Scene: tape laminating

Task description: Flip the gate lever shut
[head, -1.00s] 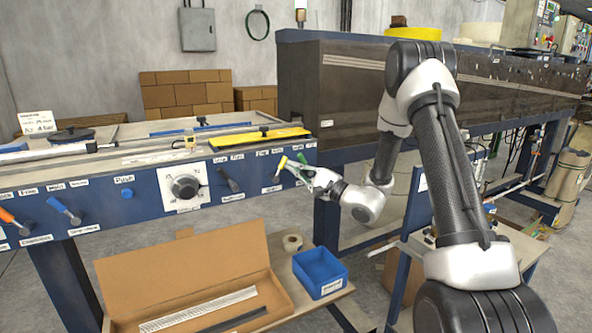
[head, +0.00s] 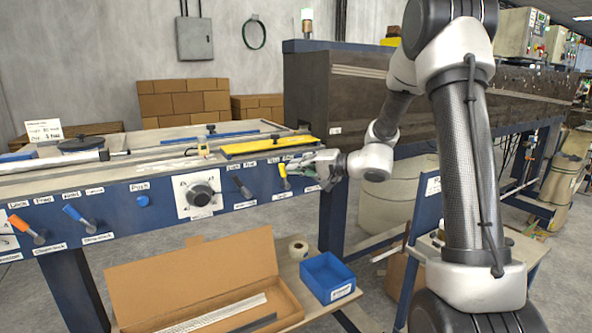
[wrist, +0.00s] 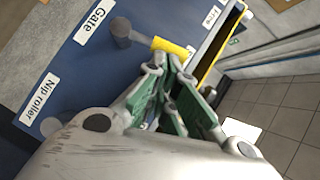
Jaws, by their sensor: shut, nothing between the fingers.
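The gate lever has a yellow handle (head: 282,171) and sits near the right end of the blue panel. In the wrist view its yellow handle (wrist: 172,47) sticks out from a dark grey pivot beside the "Gate" label (wrist: 91,25). My gripper (head: 316,168) is just right of the lever, in front of the panel. In the wrist view my gripper (wrist: 170,66) has its green-padded fingers shut and empty, with the tips close beside the yellow handle. I cannot tell whether they touch it.
The blue panel (head: 110,207) carries other levers, an orange one (head: 25,228) and a blue one (head: 72,213), and a large dial (head: 200,195). A dark lever (head: 242,186) is left of the gate lever. Below stand an open carton (head: 190,262) and a blue bin (head: 327,277).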

